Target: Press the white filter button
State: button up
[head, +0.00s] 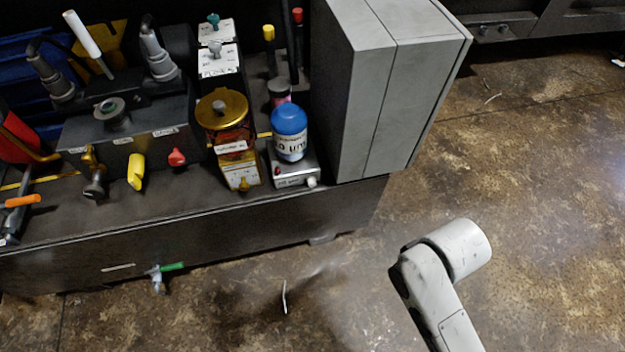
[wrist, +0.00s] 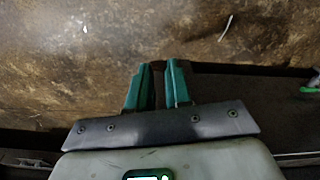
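A small grey-white filter unit (head: 297,173) stands near the front edge of the bench, with a blue-capped bottle (head: 290,135) on it. A round white button (head: 312,182) sticks out at its lower right front corner, and a small red one (head: 277,171) is at its left. My gripper (wrist: 158,68) shows in the wrist view with two teal fingers a small gap apart and nothing between them. The head view shows my arm over the floor to the right, apart from the bench; my gripper is not seen there. The white button is not seen in the wrist view.
A tall grey cabinet (head: 385,90) stands on the bench right of the bottle. A gold-lidded amber container (head: 222,115) is close on the left. A green-handled tap (head: 165,272) sticks out from the bench front (head: 210,245). The brown floor (head: 530,200) is mostly clear.

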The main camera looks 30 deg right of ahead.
grip_shut()
dwell(0.7)
